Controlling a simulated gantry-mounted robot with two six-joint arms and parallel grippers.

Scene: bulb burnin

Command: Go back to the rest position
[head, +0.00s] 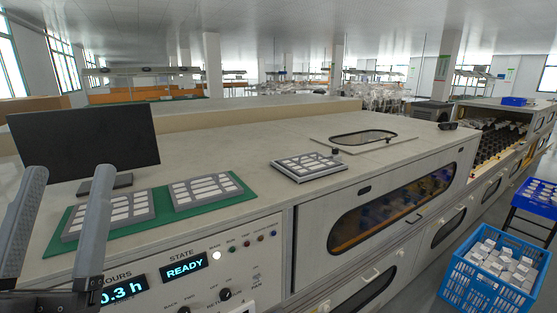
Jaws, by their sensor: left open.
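My left gripper (71,172) is at the left edge of the head view, its two grey fingers pointing up and standing wide apart with nothing between them. It is in front of the control panel (140,285) and the left end of the bench top, and hides part of both. My right gripper is not in view.
A dark monitor (85,141) stands behind the left gripper. Two trays of white pieces (205,190) lie on a green mat (155,226); another tray (308,167) sits near a hatch (363,137). A blue crate of white boxes (480,290) stands at lower right. The display reads READY.

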